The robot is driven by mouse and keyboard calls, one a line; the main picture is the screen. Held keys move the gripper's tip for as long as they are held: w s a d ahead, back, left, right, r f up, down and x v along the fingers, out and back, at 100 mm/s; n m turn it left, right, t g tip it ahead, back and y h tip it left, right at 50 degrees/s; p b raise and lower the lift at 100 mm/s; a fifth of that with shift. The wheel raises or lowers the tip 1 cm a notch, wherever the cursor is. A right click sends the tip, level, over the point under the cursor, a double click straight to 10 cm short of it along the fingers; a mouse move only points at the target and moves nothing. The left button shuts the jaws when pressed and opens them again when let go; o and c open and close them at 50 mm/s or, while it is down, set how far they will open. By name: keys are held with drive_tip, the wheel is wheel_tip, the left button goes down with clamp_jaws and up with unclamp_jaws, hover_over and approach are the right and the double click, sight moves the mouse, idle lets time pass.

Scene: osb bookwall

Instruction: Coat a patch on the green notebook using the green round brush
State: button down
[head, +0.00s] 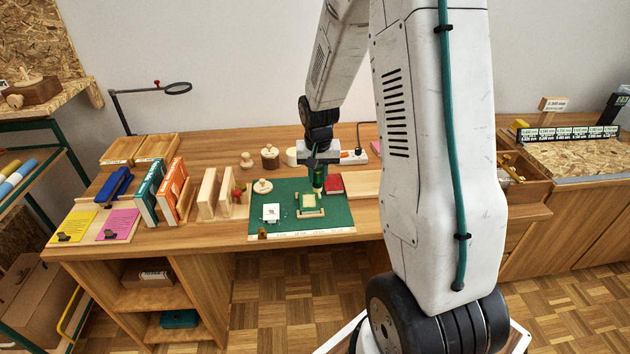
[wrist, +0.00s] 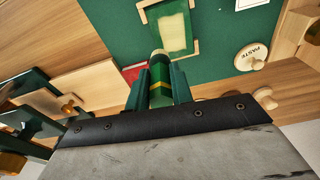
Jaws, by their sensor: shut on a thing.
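The green notebook (head: 299,203) lies on a green mat (head: 335,222) between wooden corner pieces, and a pale cream patch shows on its cover. The wrist view shows the notebook (wrist: 185,43) at the top middle. My gripper (head: 318,166) is shut on the green round brush (head: 318,183), which points down just behind the notebook. In the wrist view my gripper (wrist: 158,92) has its fingers on both sides of the brush (wrist: 160,75), which has a yellow band. The brush tip is by the notebook's near edge; I cannot tell whether it touches.
A round pot (head: 263,187) marked PASTE in the wrist view (wrist: 250,62) stands on the mat's left. A white item (head: 271,212) lies in front of it. A red book (head: 334,184) lies right of the brush. Upright wooden boards (head: 208,193) and books stand further left.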

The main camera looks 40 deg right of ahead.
drive_tip(key=shift+w+a+r, duration=0.15)
drive_tip(key=shift+a+r, duration=0.2)
drive_tip(key=shift+r, duration=2.4)
